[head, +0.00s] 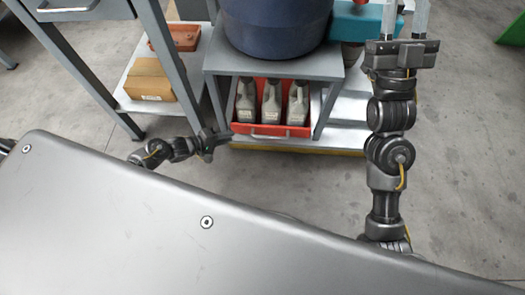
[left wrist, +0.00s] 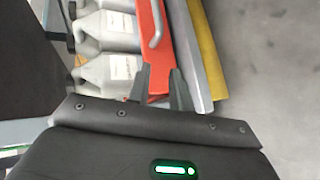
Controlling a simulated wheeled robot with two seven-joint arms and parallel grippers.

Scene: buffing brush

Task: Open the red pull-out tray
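The red pull-out tray (head: 268,131) sits low in the grey shelf unit and holds several grey jugs with white labels. A light handle (head: 268,136) is on its front; the handle also shows in the left wrist view (left wrist: 155,24). My left gripper (head: 230,136) is at the tray's front left corner, left of the handle. In the left wrist view its fingers (left wrist: 159,90) are spread, with the red front wall (left wrist: 153,60) showing between them; I cannot tell whether they touch it. My right gripper (head: 405,16) is raised at the upper right, fingers apart and empty.
A dark blue drum (head: 277,22) stands on the shelf unit above the tray. A cart with a cardboard box (head: 150,79) and an orange bin (head: 184,36) is to the left. A yellow strip (left wrist: 206,50) runs below the tray front. Floor in front is clear.

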